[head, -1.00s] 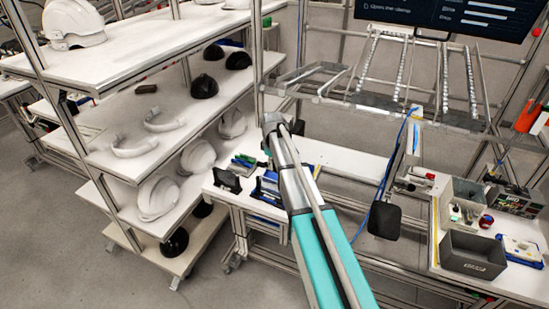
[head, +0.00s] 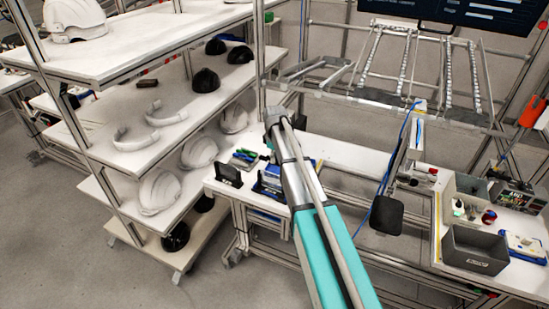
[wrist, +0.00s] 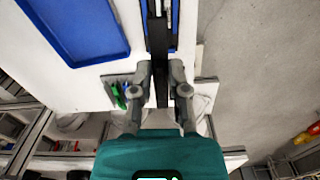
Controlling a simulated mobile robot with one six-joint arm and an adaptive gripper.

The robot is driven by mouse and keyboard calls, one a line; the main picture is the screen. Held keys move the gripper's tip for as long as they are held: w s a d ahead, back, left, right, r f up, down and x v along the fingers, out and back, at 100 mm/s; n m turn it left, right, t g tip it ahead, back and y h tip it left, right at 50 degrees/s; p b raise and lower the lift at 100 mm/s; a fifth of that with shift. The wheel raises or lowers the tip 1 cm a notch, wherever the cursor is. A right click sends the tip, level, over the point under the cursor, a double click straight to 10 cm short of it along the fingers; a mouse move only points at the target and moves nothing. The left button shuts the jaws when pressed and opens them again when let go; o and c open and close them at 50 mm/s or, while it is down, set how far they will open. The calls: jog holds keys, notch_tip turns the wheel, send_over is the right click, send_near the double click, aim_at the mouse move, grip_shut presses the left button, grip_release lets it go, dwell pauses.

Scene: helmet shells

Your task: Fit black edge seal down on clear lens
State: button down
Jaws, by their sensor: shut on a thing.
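My gripper (wrist: 162,76) shows in the wrist view with its two grey fingers on either side of a long narrow black strip (wrist: 158,48), which looks like the edge seal. The fingers are shut on it, and it runs up the picture past the fingertips over the white bench (wrist: 105,78). A narrow pale and blue piece shows behind its upper end. I cannot make out the clear lens for certain.
A blue tray (wrist: 75,28) lies on the bench, left of the strip. Green-handled items (wrist: 118,94) sit left of the fingers. In the head view a black stand (head: 228,175) is near the bench's left end, beside the helmet shelves (head: 130,90). A grey bin (head: 476,249) stands at right.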

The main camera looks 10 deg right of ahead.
jog(key=shift+f+b, duration=1.9)
jog(key=shift+f, duration=0.25)
jog(key=shift+f+b, duration=1.25)
dwell(0.6)
jog(key=c, duration=0.5)
grip_release()
jog(key=shift+c, duration=0.2)
jog(key=shift+r, duration=0.25)
notch_tip(320, 180, up, 8)
jog(key=p, duration=0.8)
jog(key=shift+f, duration=0.1)
dwell(0.4)
jog(key=s+f+m+b, duration=0.1)
jog(key=s+m, duration=0.9)
jog(key=s, duration=1.8)
jog(key=shift+s+a+f, duration=0.15)
jog(key=shift+s+f, duration=0.05)
jog(key=shift+s, duration=0.05)
